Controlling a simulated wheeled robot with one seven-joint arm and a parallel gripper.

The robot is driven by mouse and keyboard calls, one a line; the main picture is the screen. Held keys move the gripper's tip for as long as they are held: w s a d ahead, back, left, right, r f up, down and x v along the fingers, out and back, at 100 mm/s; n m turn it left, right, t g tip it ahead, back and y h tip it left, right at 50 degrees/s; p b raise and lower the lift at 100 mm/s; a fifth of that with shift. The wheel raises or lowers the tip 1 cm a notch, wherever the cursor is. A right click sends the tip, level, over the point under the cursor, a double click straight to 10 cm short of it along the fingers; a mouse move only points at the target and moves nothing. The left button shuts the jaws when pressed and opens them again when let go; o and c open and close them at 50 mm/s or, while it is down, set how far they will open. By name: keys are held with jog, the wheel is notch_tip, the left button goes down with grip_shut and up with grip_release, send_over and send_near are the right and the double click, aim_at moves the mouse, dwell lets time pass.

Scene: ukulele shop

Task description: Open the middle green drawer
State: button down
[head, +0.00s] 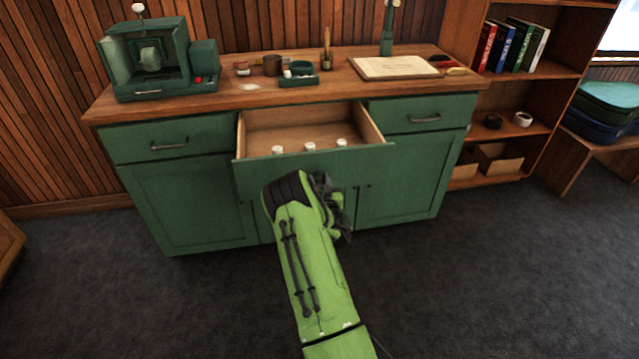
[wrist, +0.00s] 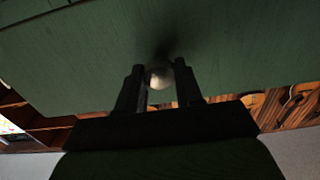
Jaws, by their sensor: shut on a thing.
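The middle green drawer (head: 256,173) of the green cabinet is pulled out in the head view, with its bare wood inside showing. A few small white round pieces (head: 310,146) show along its front edge. My gripper (wrist: 160,80) is at the drawer front, and my green arm hides the lower part of that front in the head view. In the wrist view the two dark fingers are shut on a pale round knob (wrist: 160,77) against the green drawer front (wrist: 80,60). The gripper tips are hidden behind my arm in the head view.
The wooden cabinet top (head: 220,100) holds a green machine (head: 155,62), small pots, a tray (head: 298,80) and an open book (head: 394,67). The left drawer (head: 130,141) and right drawer (head: 445,112) are shut. A bookshelf (head: 540,70) stands at the right. The dark floor in front is clear.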

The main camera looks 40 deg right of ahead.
jog(key=c, duration=0.8)
grip_release()
jog(key=shift+o, duration=0.2)
jog(key=v, duration=1.5)
jog(key=shift+s+a+p, duration=0.2)
jog(key=shift+a+p, duration=0.1)
jog(key=shift+p, duration=0.1)
